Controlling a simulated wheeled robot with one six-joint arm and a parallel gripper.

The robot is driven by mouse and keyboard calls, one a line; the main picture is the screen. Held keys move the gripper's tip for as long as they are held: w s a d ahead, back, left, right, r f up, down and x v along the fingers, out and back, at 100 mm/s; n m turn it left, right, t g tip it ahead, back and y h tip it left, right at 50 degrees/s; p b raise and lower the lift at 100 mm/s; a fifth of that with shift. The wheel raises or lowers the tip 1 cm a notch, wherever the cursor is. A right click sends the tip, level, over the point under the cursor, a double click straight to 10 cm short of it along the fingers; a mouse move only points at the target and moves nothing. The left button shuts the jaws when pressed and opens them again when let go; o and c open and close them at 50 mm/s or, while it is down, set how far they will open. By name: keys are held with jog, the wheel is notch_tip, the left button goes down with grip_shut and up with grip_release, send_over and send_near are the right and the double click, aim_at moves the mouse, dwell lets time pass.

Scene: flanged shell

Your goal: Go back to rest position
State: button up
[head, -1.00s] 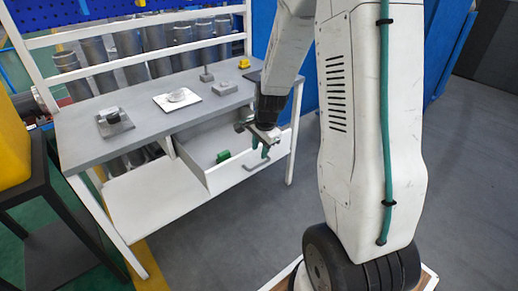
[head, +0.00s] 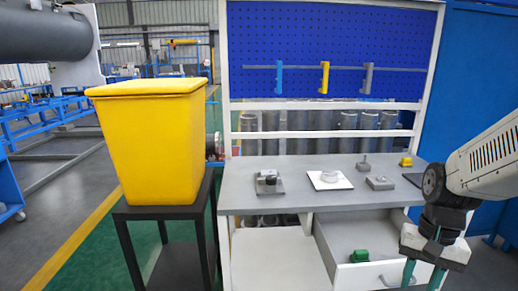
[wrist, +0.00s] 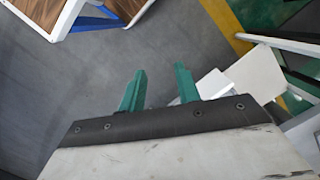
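My gripper (head: 423,272) hangs at the lower right of the head view, in front of the workbench's right side, fingers pointing down. In the wrist view my gripper (wrist: 160,88) shows two green fingers standing apart with nothing between them. The open drawer (head: 390,275) of the bench is just left of my gripper and holds a green block (head: 360,256). The gripper looks clear of the drawer in the wrist view, over grey floor.
The workbench top (head: 235,195) carries a dark metal part (head: 268,178), a white plate with a light part (head: 328,178), grey blocks (head: 380,183) and a yellow piece (head: 405,161). A yellow bin (head: 155,140) stands on a dark stand (head: 165,213) at left.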

jog(key=s+a+r+n+t, duration=0.1)
jog(key=s+a+r+n, duration=0.2)
jog(key=s+r, duration=0.2)
jog(key=s+a+r+n+t+h, duration=0.1)
jog(key=s+a+r+n, duration=0.2)
jog(key=s+r, duration=0.3)
jog(key=shift+s+a+t, duration=0.2)
jog(key=shift+a+t, duration=0.1)
jog(key=shift+t, duration=0.1)
